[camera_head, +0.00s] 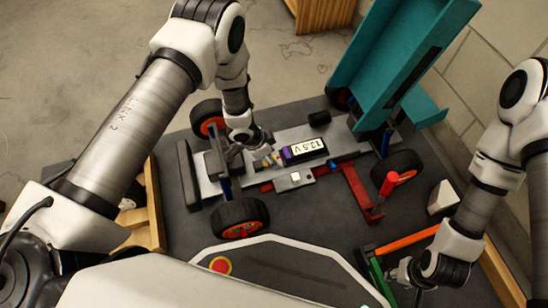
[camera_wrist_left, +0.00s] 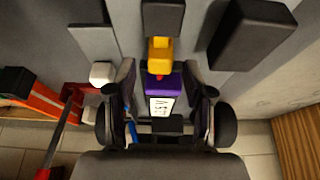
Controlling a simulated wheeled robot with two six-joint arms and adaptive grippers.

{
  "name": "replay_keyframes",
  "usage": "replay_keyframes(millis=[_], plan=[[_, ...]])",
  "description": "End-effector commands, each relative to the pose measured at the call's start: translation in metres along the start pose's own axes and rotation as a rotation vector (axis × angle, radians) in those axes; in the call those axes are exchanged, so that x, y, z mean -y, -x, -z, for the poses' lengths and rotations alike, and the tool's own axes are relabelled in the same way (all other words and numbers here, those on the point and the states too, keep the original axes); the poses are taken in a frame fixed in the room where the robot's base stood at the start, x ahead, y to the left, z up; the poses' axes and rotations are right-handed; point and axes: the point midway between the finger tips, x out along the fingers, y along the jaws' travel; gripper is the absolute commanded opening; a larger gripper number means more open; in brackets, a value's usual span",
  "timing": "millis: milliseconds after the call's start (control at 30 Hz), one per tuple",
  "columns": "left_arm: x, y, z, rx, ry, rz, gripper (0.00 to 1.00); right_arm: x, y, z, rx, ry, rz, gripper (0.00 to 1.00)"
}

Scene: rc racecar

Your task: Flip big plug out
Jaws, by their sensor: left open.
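The RC car chassis (camera_head: 222,180) lies on the dark table with a purple-ended battery labelled 12.5 V (camera_head: 308,148) in its middle. A yellow plug (camera_head: 268,161) is at the battery's purple end; it also shows in the left wrist view (camera_wrist_left: 161,53). My left gripper (camera_head: 258,146) is low over the chassis by the plug. In the left wrist view its open fingers (camera_wrist_left: 161,80) straddle the line of the battery and plug, with gaps on both sides. My right gripper (camera_head: 398,277) is low at the right; its fingers are too small to read.
A teal car body (camera_head: 395,55) stands tilted behind the chassis. A red part with a red-capped post (camera_head: 389,184) is at the chassis's right. A white block (camera_head: 442,198) and green and orange bars (camera_head: 405,240) lie near my right gripper. A black wheel (camera_head: 239,218) is in front.

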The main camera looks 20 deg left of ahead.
Motion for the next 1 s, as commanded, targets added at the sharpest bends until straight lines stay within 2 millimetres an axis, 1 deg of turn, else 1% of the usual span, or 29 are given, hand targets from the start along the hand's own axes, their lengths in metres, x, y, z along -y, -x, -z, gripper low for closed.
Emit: replay_keyframes(millis=[33, 200, 300, 400, 500, 1000], plan=[[0.001, 0.013, 0.001, -0.001, 0.002, 0.002, 0.52, 0.0, 0.0, 0.0, 0.0, 0.0, 0.0, 0.4], [0.001, 0.058, 0.001, -0.002, 0.001, 0.002, 0.52, 0.0, 0.0, 0.0, 0.0, 0.0, 0.0, 0.4], [0.001, 0.079, 0.001, -0.002, 0.002, 0.002, 0.52, 0.0, 0.0, 0.0, 0.0, 0.0, 0.0, 0.4], [0.0, 0.092, 0.001, -0.002, 0.0, 0.0, 0.52, 0.0, 0.0, 0.0, 0.0, 0.0, 0.0, 0.4], [0.0, 0.097, 0.001, -0.002, 0.0, 0.0, 0.52, 0.0, 0.0, 0.0, 0.0, 0.0, 0.0, 0.4], [-0.001, 0.098, 0.001, 0.0, 0.0, -0.002, 0.52, 0.0, 0.002, 0.0, 0.0, 0.0, 0.0, 0.4]])
